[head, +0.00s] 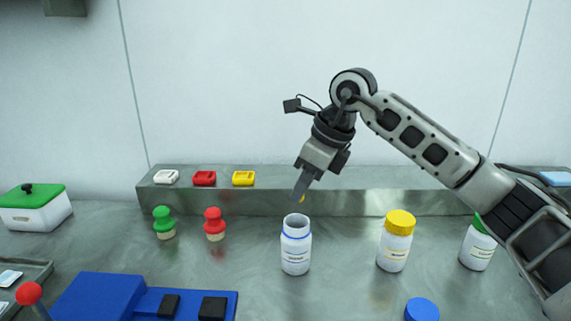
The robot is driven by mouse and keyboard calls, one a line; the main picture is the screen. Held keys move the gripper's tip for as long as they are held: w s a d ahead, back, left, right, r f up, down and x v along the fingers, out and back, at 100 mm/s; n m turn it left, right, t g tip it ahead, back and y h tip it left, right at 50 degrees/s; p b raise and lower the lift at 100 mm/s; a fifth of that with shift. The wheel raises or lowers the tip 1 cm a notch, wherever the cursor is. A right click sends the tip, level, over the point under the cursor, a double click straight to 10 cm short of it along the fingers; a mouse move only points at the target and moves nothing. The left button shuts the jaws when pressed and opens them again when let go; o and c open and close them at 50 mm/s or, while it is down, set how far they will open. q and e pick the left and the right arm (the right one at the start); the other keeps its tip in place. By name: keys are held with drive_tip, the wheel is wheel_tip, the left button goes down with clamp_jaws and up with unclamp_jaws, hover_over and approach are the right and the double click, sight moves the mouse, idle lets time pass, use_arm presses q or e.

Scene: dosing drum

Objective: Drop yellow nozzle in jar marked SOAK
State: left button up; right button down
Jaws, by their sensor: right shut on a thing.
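My right gripper (300,190) points down above an open white jar (296,255) with a blue neck ring. It is shut on the yellow nozzle (302,198), of which only a small yellow bit shows at the fingertips. The nozzle appears just above the jar's mouth, apart from it. The jar's label is too small to read for sure. A white jar with a yellow lid (395,248) and one with a green lid (478,247), partly behind my right arm, stand to the right. My left gripper is out of view.
A blue lid (421,309) lies at the front. Green (163,222) and red (214,224) knobbed pieces stand left of the open jar. A steel ledge (350,203) behind carries white, red and yellow blocks. A blue device (100,295) fills the front left.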

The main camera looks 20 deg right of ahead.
drive_tip(key=shift+w+d+r+m, duration=0.15)
drive_tip(key=shift+w+r+m, duration=0.15)
drive_tip(key=shift+w+m, duration=0.15)
drive_tip(key=shift+f+b, duration=0.6)
drive_tip(key=shift+b, duration=0.05)
wheel_tip(320, 180, down, 3)
drive_tip(key=b, duration=0.2)
drive_tip(key=shift+b, duration=0.35)
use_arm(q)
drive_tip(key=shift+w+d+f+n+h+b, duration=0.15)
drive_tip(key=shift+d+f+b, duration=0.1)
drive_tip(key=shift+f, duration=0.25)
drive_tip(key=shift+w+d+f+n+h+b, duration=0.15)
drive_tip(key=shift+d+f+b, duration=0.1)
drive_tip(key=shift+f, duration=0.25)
use_arm(e)
drive_tip(key=shift+f, duration=0.85)
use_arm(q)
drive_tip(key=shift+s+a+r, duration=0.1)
use_arm(e)
drive_tip(key=shift+w, duration=0.1)
